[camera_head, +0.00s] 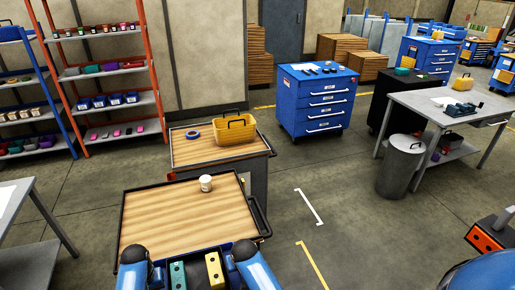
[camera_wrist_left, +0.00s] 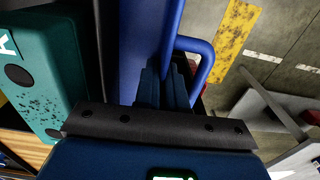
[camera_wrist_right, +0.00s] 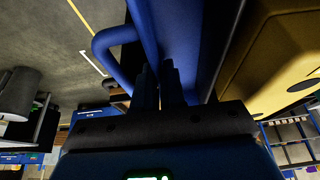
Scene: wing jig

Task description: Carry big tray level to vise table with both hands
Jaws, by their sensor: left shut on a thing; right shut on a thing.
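The big blue tray (camera_head: 196,258) is at the bottom of the head view, holding a teal block (camera_head: 178,275) and a yellow block (camera_head: 214,271). My left gripper (camera_wrist_left: 163,88) is shut on the tray's side handle (camera_wrist_left: 201,62). My right gripper (camera_wrist_right: 172,88) is shut on the opposite handle (camera_wrist_right: 103,45). Both fingertips are partly hidden in shadow. The tray looks roughly level. A grey table (camera_head: 425,102) at the right bears a dark blue item (camera_head: 458,110) that may be the vise.
A wood-topped cart (camera_head: 160,225) with a white cup (camera_head: 206,183) is just ahead. Behind it stands another cart (camera_head: 190,155) with a yellow basket (camera_head: 235,135). A grey bin (camera_head: 400,168) stands before the grey table. Open floor (camera_head: 335,205) lies between.

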